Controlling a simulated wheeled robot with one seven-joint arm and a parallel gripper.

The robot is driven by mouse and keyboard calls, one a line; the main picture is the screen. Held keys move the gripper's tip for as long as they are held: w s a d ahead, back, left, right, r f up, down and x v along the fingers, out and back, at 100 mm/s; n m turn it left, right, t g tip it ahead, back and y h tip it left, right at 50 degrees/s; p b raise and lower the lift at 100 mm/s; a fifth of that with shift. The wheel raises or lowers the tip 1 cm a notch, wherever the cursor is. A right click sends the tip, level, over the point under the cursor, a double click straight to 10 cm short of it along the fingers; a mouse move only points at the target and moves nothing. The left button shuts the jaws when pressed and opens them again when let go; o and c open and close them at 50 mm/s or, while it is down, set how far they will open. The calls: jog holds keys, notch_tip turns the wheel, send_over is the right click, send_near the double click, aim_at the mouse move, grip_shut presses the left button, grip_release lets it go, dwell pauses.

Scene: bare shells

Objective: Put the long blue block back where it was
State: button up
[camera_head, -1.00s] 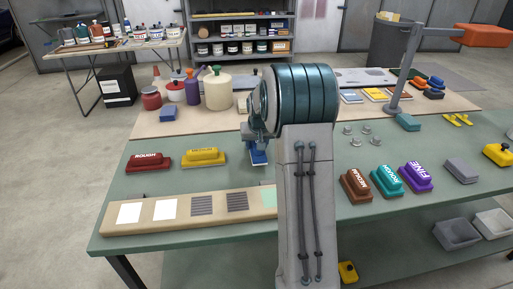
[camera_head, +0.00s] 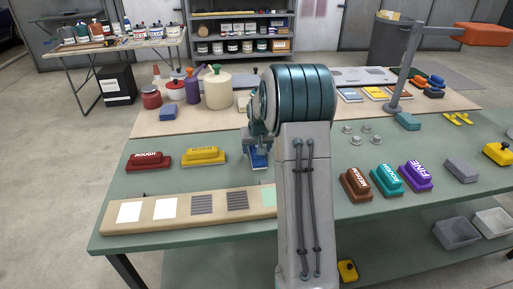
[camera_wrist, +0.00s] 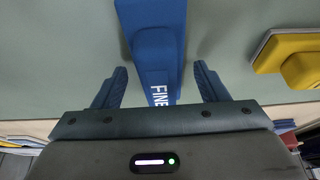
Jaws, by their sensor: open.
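The long blue block (camera_head: 259,159) lies on the green table to the right of the yellow block, partly hidden by my arm. In the wrist view the blue block (camera_wrist: 157,45), lettered FINE, runs lengthwise between my fingers. My gripper (camera_wrist: 160,72) is open, with one finger on each side of the block's near end. Visible gaps separate both fingers from it. In the head view my gripper (camera_head: 258,146) is over the block, mostly hidden behind my wrist.
Red ROUGH (camera_head: 148,161) and yellow (camera_head: 203,156) blocks stand to the left. A board with sanding patches (camera_head: 185,210) lies in front. Brown (camera_head: 356,185), teal (camera_head: 387,180) and purple (camera_head: 415,177) blocks stand to the right. Bottles and a blue sponge-like block (camera_head: 167,114) stand behind.

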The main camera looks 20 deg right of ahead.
jog(key=v, duration=1)
jog(key=shift+s+r+b, duration=0.1)
jog(key=shift+r+b, duration=0.2)
jog(key=shift+r, duration=0.1)
jog(key=shift+s+a+r, duration=0.2)
jog(key=shift+s+r, duration=0.15)
jog(key=shift+r, duration=0.25)
jog(key=s+a+r+n, duration=0.1)
jog(key=s+a+r, duration=0.2)
jog(key=s+a, duration=0.85)
jog(key=s+a+f+n+g, duration=0.1)
jog(key=s+a+f, duration=0.1)
jog(key=s, duration=0.7)
jog(key=s+a+f+n+y, duration=0.1)
jog(key=s+a+f, duration=0.1)
jog(key=s, duration=0.6)
jog(key=shift+s+a+g, duration=0.4)
jog(key=shift+a, duration=0.35)
jog(key=shift+w+p+v, duration=0.2)
jog(key=shift+p+v, duration=0.65)
jog(key=shift+v, duration=0.1)
